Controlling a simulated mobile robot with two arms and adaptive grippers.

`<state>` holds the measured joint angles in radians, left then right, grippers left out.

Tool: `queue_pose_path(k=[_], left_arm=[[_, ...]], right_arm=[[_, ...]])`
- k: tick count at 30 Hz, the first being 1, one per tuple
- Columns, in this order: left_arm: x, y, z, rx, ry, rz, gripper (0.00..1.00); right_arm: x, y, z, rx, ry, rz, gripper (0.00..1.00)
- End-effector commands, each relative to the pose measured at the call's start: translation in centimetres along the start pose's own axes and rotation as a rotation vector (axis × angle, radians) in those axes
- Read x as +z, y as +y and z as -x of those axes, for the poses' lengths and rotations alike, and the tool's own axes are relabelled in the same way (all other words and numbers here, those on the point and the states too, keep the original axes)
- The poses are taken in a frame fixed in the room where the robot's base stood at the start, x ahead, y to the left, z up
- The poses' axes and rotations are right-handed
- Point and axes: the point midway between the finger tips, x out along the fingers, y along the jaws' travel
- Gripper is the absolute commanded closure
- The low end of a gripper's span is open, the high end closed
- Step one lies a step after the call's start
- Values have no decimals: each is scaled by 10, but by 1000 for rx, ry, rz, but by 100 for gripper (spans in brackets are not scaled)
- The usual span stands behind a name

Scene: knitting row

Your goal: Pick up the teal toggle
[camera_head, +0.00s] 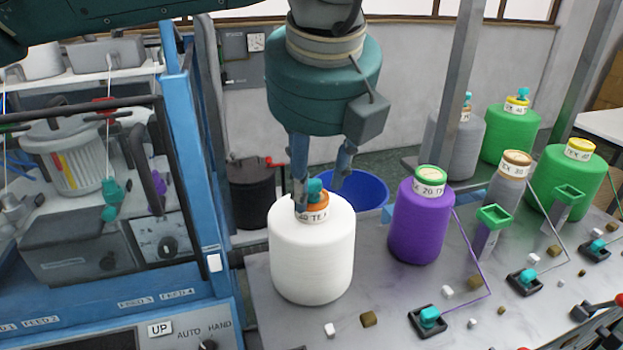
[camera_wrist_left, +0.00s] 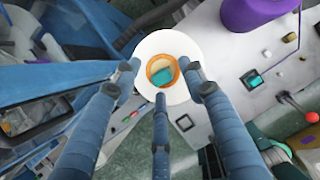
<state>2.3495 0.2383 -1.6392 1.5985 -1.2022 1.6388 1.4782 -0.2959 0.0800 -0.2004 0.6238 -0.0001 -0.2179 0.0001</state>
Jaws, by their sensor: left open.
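A small teal toggle (camera_head: 315,187) sits on the orange-topped core of the white yarn cone (camera_head: 312,255). In the left wrist view the toggle (camera_wrist_left: 163,77) lies inside the orange ring at the top of the white cone (camera_wrist_left: 190,52). My left gripper (camera_head: 322,180) points down over this cone top. Its blue fingers are spread open around the toggle, with nothing held. One finger partly covers the toggle's left side in the head view; whether any finger touches it I cannot tell. My right gripper is not in view.
A purple cone (camera_head: 420,230) stands close to the right of the white one. Other teal toggles sit on black bases, one near the front (camera_head: 430,318). Green cones (camera_head: 568,185) stand farther right. A blue bucket (camera_head: 360,191) is behind. The blue-framed machine (camera_head: 190,170) is left.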

Motion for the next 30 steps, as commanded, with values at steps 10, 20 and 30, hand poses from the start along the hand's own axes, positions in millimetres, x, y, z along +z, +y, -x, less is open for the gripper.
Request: queue_pose_path(k=[10,20,30], left_arm=[[0,0,0,0,-1,1,85],[0,0,0,0,-1,1,89],[8,0,17,-1,-5,4,89]], right_arm=[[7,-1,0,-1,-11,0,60],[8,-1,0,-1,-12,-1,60],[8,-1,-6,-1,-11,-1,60]])
